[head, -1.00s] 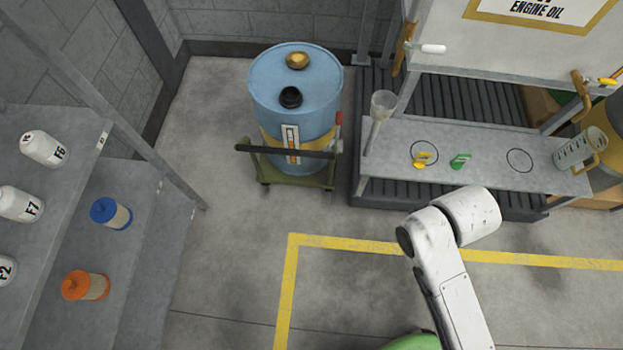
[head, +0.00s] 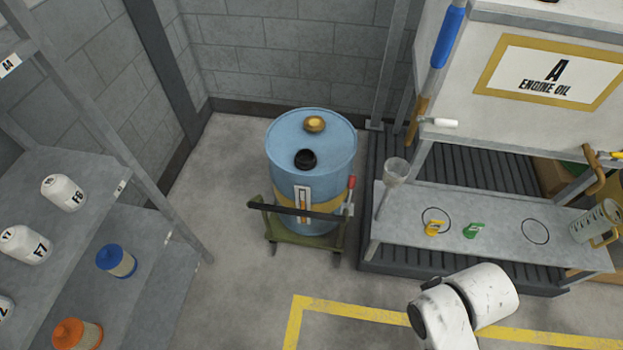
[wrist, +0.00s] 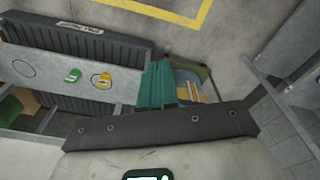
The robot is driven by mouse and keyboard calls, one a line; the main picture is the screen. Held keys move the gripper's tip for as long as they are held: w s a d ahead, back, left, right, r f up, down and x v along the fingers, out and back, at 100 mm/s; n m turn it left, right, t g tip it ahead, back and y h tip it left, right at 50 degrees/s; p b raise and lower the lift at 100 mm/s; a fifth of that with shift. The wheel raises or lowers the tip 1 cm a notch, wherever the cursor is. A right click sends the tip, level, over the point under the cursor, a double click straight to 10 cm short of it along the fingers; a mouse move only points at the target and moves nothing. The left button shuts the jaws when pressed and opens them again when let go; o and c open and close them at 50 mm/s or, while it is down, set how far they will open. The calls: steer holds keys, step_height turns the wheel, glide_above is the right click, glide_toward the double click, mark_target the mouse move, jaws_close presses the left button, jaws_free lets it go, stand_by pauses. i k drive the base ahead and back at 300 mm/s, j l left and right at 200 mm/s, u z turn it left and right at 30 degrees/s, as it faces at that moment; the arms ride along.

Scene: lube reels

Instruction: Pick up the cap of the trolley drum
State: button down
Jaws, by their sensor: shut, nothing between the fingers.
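The blue trolley drum (head: 312,190) stands on a green trolley (head: 300,240) in the head view. On its top are a black round cap (head: 305,159) near the front and a brass-coloured bung (head: 315,124) farther back. In the wrist view, my gripper (wrist: 158,68) shows as teal fingers pressed together, shut and empty. Part of the drum (wrist: 205,94) shows beside and behind the fingers, apart from them as far as I can tell. The cap cannot be made out there. The gripper is outside the head view; only my white arm shows at lower right.
A grey bench (head: 400,220) right of the drum holds a funnel (head: 396,172), yellow and green small items, and a clear jug (head: 596,222). Shelves (head: 150,240) with filters stand at left. A black trolley handle (head: 290,209) crosses the drum's front. Floor before the trolley is clear.

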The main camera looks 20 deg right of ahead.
mark_target(313, 123)
steer(key=i+j+z, duration=0.25)
steer(key=i+j, duration=0.5)
steer(key=i, duration=0.35)
steer(key=i+j+z, duration=0.2)
steer(key=i+j, duration=0.75)
steer(key=i, duration=0.1)
